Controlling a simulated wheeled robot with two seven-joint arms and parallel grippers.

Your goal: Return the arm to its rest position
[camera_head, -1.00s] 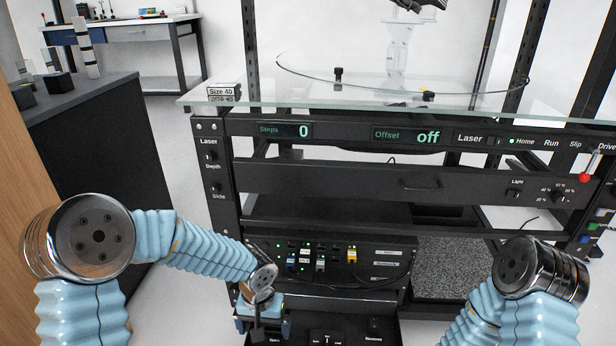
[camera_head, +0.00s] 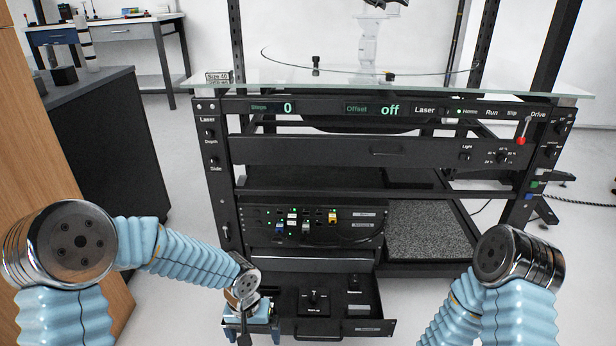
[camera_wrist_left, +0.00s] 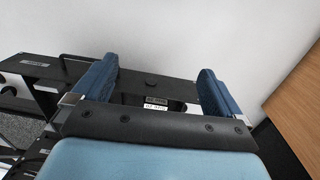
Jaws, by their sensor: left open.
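My left arm (camera_head: 175,250) comes in from the left and reaches forward and down, bent at a silver joint. My left gripper (camera_head: 257,330) hangs low in front of the black rack, left of an open drawer (camera_head: 330,308). In the left wrist view its two blue fingers stand wide apart, and the gripper (camera_wrist_left: 158,82) has nothing between them. My right arm (camera_head: 515,270) is folded low at the right edge of the rack. The right gripper is out of the frame.
The black rack (camera_head: 300,150) carries a glass top (camera_head: 300,88), a "Size 40" box and displays reading 0 and off. A dark counter (camera_head: 105,130) and a wooden panel (camera_head: 20,130) stand at left. White floor (camera_head: 170,180) lies between counter and rack.

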